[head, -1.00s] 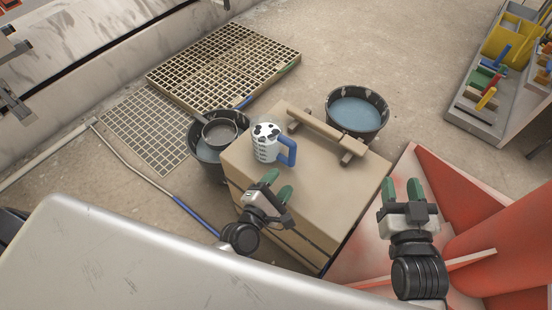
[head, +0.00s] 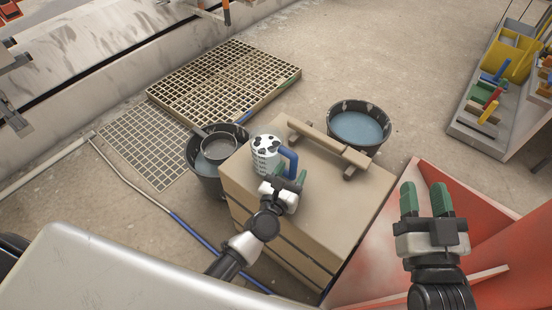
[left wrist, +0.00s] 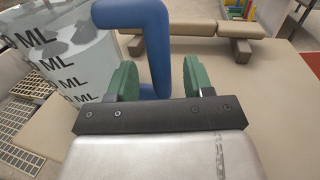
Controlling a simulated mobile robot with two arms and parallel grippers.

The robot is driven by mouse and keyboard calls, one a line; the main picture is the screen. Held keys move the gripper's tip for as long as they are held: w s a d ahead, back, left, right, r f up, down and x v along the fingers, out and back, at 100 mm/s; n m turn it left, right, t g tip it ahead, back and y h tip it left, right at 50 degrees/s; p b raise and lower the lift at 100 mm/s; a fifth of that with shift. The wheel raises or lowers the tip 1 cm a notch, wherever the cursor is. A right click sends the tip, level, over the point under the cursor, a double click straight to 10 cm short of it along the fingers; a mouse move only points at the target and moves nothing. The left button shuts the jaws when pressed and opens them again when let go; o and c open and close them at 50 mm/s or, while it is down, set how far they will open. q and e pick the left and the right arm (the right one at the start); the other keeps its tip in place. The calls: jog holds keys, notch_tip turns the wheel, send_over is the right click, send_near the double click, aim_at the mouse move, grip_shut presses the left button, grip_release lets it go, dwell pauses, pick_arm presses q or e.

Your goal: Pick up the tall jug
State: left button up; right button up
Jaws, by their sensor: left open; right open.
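The tall jug (head: 265,157) is a clear-white measuring jug with black blotches at its top and a blue handle (head: 290,162). It stands upright on the tan box. My left gripper (head: 289,180) is open at the handle. In the left wrist view, the blue handle (left wrist: 160,50) runs down between the two green fingertips of my left gripper (left wrist: 158,82), with gaps visible on both sides. The jug's body (left wrist: 75,55), marked "ML", is left of the fingers. My right gripper (head: 427,200) is open and empty, over the red structure at right.
The tan box (head: 320,205) carries a wooden bar (head: 327,141) behind the jug. A black bucket of bluish liquid (head: 358,127) stands behind right. Another bucket with a pan (head: 217,147) stands left. A grate (head: 222,70) lies behind.

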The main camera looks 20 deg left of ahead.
pick_arm(q)
jog(key=w, duration=0.3)
jog(key=shift+w+d, duration=0.1)
jog(key=shift+d, duration=0.15)
jog(key=shift+c, duration=0.4)
grip_shut()
jog(key=shift+r, duration=0.1)
